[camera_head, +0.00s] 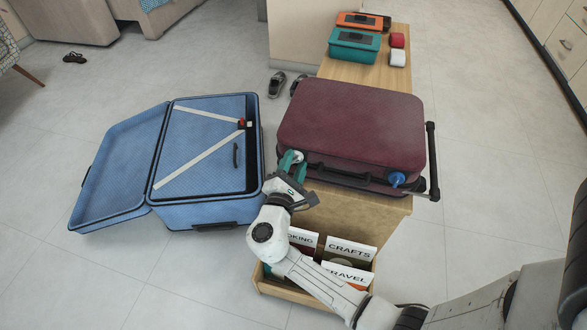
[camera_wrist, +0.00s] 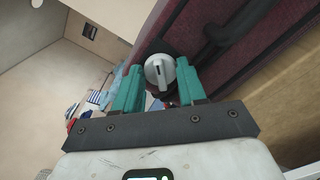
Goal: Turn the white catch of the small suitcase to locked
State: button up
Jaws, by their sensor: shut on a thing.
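The small maroon suitcase (camera_head: 352,125) lies closed and flat on a wooden bench. Its round white catch (camera_head: 298,156) is at the left end of the front side, and a blue catch (camera_head: 397,179) is at the right end. My gripper (camera_head: 291,161) is at the white catch. In the wrist view, my gripper's (camera_wrist: 159,78) green fingers stand on either side of the white catch (camera_wrist: 158,72) and are shut on it. The catch's raised ridge runs nearly upright in that view. I cannot read any lock mark.
An open blue suitcase (camera_head: 205,215) lies on the floor to the left. A wooden box of books (camera_head: 290,292) sits below my arm. Teal (camera_head: 354,48) and orange (camera_head: 360,21) cases stand at the bench's far end. Shoes (camera_head: 277,84) lie beside the bench.

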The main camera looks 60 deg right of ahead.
jog(key=shift+s+f+m+b, duration=0.1)
jog(key=shift+f+m+b, duration=0.05)
jog(key=shift+m+b, duration=1.8)
jog(key=shift+f+m+b, duration=0.15)
jog(key=shift+m+b, duration=1.3)
jog(key=shift+m, duration=0.9)
jog(key=shift+r+m, duration=0.1)
jog(key=shift+m, duration=0.2)
jog(key=o, duration=1)
jog(key=shift+a, duration=0.1)
jog(key=p+v, duration=0.2)
jog(key=v, duration=0.8)
jog(key=shift+s+a, duration=0.15)
jog(key=shift+a, duration=0.15)
